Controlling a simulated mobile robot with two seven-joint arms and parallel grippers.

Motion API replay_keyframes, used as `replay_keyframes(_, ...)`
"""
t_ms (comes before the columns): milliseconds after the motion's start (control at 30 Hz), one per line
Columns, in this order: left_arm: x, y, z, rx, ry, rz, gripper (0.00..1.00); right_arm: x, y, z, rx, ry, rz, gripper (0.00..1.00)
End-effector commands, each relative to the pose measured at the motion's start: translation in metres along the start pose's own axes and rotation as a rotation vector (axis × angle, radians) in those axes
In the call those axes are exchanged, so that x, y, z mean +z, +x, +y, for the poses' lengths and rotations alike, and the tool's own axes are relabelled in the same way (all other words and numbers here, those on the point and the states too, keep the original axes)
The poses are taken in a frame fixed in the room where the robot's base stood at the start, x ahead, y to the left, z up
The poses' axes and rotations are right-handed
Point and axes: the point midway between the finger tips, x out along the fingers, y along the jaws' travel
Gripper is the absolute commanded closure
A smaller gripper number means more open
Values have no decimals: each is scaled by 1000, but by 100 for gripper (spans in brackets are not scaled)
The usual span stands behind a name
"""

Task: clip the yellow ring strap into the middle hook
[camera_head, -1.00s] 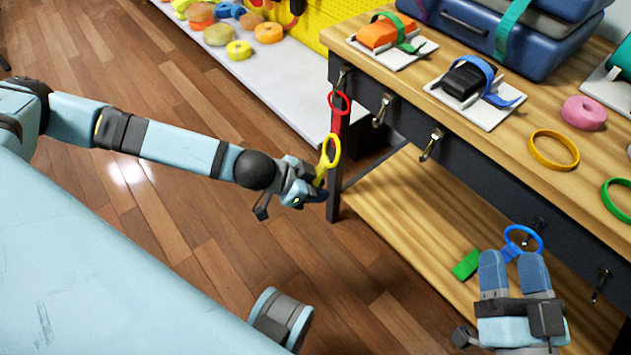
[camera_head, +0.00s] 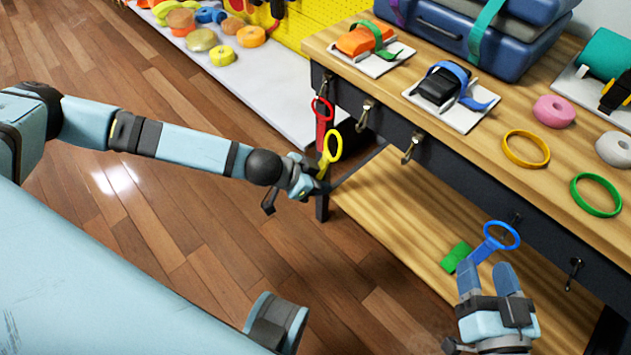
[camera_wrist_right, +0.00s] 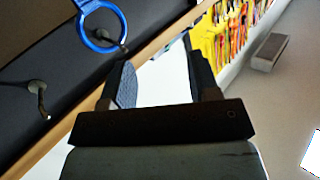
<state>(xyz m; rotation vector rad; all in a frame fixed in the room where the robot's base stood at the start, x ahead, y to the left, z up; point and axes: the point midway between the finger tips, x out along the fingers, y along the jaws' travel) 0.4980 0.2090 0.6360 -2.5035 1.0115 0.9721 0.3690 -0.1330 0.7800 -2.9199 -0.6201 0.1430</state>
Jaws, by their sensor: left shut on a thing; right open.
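The yellow ring strap (camera_head: 332,147) is held by my left gripper (camera_head: 318,184), which is shut on it; its ring points up. It shows in front of the bench's left leg, just right of the red ring strap and below left of the second hook (camera_head: 365,113). The middle hook (camera_head: 411,148) is on the bench's dark front rail, empty, further right. My right gripper (camera_head: 489,279) is open below the blue ring strap (camera_head: 502,236), which also shows in the right wrist view (camera_wrist_right: 103,25). I cannot tell whether it touches that strap.
The red ring strap (camera_head: 321,120) hangs at the leftmost hook. Further right are a hook by the blue ring and another bare hook (camera_head: 573,272). The benchtop (camera_head: 470,160) holds loose rings and strapped items. A green piece (camera_head: 455,256) is at the lower shelf (camera_head: 400,210).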

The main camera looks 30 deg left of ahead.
Motion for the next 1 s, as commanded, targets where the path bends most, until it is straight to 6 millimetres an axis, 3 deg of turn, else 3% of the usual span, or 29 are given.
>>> replay_keyframes(1000, -28, 32, -19, 0, 0, 0, 98, 38, -15, 21, 69, -32, -204, 44)
